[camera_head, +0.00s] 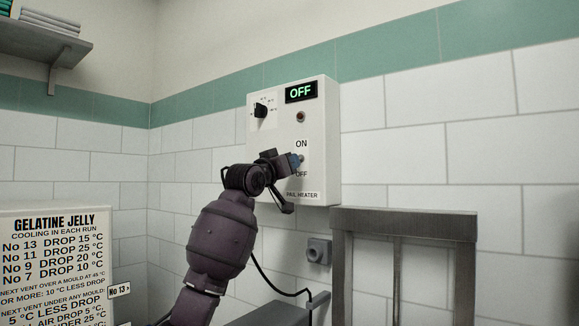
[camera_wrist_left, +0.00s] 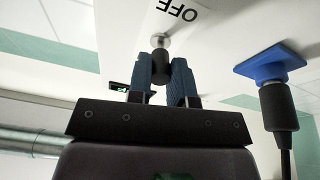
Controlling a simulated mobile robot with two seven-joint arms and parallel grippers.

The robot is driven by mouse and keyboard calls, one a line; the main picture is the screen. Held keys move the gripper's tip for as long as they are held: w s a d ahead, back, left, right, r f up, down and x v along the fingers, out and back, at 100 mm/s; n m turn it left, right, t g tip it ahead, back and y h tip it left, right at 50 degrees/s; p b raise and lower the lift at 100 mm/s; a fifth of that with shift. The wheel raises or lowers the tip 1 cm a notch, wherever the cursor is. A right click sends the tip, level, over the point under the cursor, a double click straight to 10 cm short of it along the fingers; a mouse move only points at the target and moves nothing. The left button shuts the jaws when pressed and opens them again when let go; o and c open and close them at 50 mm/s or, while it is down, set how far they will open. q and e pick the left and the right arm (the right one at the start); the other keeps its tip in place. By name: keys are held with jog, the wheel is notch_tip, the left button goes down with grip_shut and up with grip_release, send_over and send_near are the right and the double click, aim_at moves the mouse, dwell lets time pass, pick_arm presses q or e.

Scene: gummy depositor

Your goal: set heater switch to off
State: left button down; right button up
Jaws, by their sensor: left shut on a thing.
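The white pail heater box (camera_head: 317,123) hangs on the tiled wall, and its display (camera_head: 300,92) reads OFF in green. Its heater switch sits between the ON and OFF labels and is mostly hidden by my gripper in the head view. In the left wrist view the switch (camera_wrist_left: 160,41) shows a metal base and a dark lever beside the OFF label. My left gripper (camera_head: 296,161) is at the switch, its blue fingers (camera_wrist_left: 160,74) shut on the dark lever. My right gripper is in neither view.
A black knob (camera_head: 260,110) is at the box's upper left. Below the box are a wall socket (camera_head: 319,251) and a black cable. A grey metal frame (camera_head: 403,217) stands to the right. A gelatine jelly sign (camera_head: 55,270) is at the lower left.

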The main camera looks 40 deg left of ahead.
pick_arm(q)
jog(key=shift+w+f+t+b, duration=0.25)
jog(key=shift+f+t+b, duration=0.3)
jog(key=shift+t, duration=0.65)
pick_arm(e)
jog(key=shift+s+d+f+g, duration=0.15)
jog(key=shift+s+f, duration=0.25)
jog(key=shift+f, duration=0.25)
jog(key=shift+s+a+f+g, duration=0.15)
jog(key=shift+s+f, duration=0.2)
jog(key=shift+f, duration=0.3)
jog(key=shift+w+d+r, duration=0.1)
pick_arm(q)
jog(key=c, duration=1)
grip_release()
jog(key=shift+c, duration=0.2)
jog(key=b+v, duration=0.1)
jog(key=v, duration=1)
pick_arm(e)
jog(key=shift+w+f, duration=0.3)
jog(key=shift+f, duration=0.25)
pick_arm(q)
jog(key=shift+w, duration=0.1)
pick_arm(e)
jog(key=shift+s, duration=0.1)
